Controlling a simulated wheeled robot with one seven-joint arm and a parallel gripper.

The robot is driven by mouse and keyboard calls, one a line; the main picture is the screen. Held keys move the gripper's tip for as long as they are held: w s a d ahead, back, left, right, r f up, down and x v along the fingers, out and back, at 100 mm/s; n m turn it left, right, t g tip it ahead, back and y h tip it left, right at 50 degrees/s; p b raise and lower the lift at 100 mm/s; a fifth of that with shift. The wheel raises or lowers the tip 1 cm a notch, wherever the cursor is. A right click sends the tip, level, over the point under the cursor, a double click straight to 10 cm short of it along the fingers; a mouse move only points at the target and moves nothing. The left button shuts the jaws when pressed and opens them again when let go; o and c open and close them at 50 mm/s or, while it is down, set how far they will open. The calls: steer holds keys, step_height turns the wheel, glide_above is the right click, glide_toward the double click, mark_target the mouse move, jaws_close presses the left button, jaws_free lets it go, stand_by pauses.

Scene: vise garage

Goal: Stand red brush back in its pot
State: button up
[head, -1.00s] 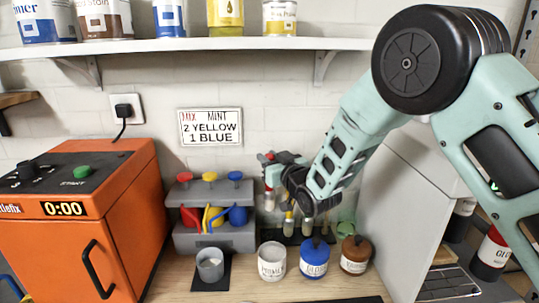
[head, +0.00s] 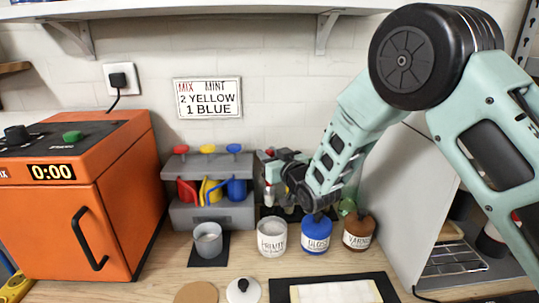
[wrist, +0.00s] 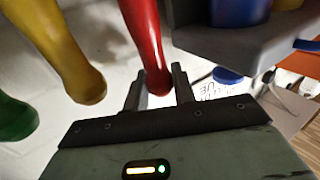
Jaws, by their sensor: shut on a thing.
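The red brush (wrist: 146,40) has its glossy red handle between my two fingers in the wrist view. My gripper (wrist: 158,88) is shut on it. In the head view my gripper (head: 274,172) is low, behind the paint pots and right of the grey dispenser. The brush's lower end and its pot are hidden there, so I cannot tell whether it touches or sits in a pot. A yellow handle (wrist: 62,45) and a green handle (wrist: 15,118) stand left of the red one in the wrist view.
The grey dispenser (head: 212,215) with coloured levers stands close left of my gripper. A grey cup (head: 208,240), a white pot (head: 272,237), a blue pot (head: 316,235) and a brown pot (head: 358,232) stand in front. An orange machine (head: 130,210) is at the left.

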steer(key=shift+f, duration=0.1)
steer(key=o, duration=1.1)
steer(key=shift+c, duration=0.2)
steer(key=b+v, duration=0.4)
steer(key=v, duration=1.3)
steer(key=shift+s+d+b, duration=0.15)
steer(key=shift+b, duration=0.25)
